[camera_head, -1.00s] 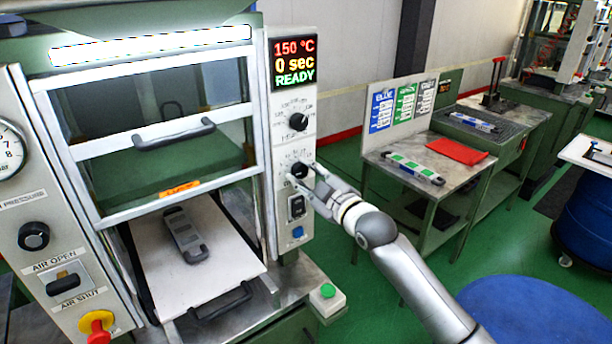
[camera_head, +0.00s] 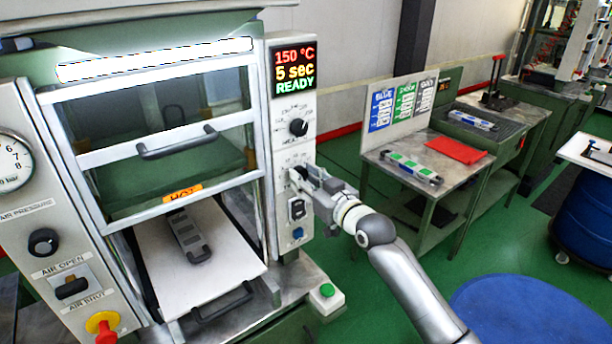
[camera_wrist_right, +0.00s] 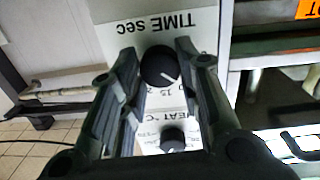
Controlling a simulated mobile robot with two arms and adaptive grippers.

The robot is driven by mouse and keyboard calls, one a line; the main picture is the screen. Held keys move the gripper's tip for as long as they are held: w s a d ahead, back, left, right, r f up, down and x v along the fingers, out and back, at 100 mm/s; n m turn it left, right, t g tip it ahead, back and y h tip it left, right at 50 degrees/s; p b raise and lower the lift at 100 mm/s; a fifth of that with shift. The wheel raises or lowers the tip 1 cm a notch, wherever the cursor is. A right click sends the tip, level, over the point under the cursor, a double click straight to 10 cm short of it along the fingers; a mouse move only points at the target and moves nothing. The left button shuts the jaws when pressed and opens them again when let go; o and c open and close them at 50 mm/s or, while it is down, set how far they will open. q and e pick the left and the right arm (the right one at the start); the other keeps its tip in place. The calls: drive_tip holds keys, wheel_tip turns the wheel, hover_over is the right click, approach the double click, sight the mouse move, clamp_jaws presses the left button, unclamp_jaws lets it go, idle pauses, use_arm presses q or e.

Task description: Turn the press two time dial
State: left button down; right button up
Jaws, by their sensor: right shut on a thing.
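The press's time dial is a round black knob with a white pointer mark, seen in the right wrist view (camera_wrist_right: 158,66) beside the "TIME sec" label. My right gripper (camera_head: 297,180) is at the dial on the press's control panel, with its fingers (camera_wrist_right: 157,75) shut on the knob from both sides. In the head view the gripper mostly hides this dial. The press display (camera_head: 294,68) reads 150 °C, 5 sec, READY. My left gripper is not in view.
The heat dial (camera_head: 298,127) sits above the time dial. A switch (camera_head: 297,209) and a blue button (camera_head: 298,233) are below. A grey mould (camera_head: 189,236) lies on the press's white plate (camera_head: 160,275). A side table (camera_head: 393,160) stands to the right.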

drive_tip(key=shift+f+m+g+y+p, duration=0.15)
drive_tip(key=shift+m+p, duration=0.75)
drive_tip(key=shift+m, duration=2.8)
drive_tip(key=shift+r+m+g+y+p, duration=0.2)
drive_tip(key=shift+m+p, duration=0.7)
drive_tip(key=shift+m, duration=2.8)
drive_tip(key=o, duration=1)
drive_tip(key=shift+d, duration=0.1)
drive_tip(key=v, duration=1.2)
drive_tip(key=shift+f, duration=0.2)
